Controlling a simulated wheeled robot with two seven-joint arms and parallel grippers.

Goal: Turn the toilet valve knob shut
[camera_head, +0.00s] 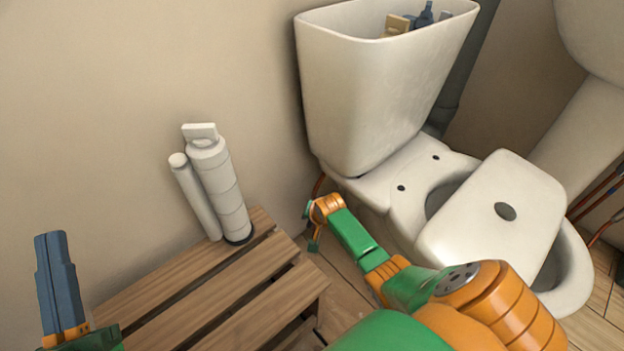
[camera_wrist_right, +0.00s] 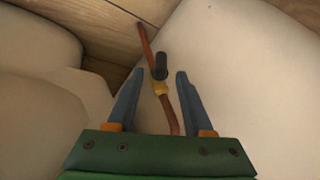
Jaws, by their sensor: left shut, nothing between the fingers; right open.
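In the right wrist view, the valve shows a black knob (camera_wrist_right: 160,66) on a brass body (camera_wrist_right: 160,88), set on a copper pipe (camera_wrist_right: 146,42). My right gripper (camera_wrist_right: 159,74) is open, with its blue fingers on either side of the knob in the picture. I see gaps beside the knob; its exact depth against the fingertips is hard to tell. In the head view my right arm reaches to the left side of the toilet (camera_head: 400,95), and the valve and right fingertips are hidden there. My left gripper (camera_head: 54,238) is shut and empty at the lower left.
A slatted wooden bench (camera_head: 215,300) stands left of my right arm. A white cylinder pair (camera_head: 218,185) stands on it by the wall. A white tank lid (camera_head: 495,215) lies across the toilet bowl. The tank is open, with fittings (camera_head: 410,20) inside.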

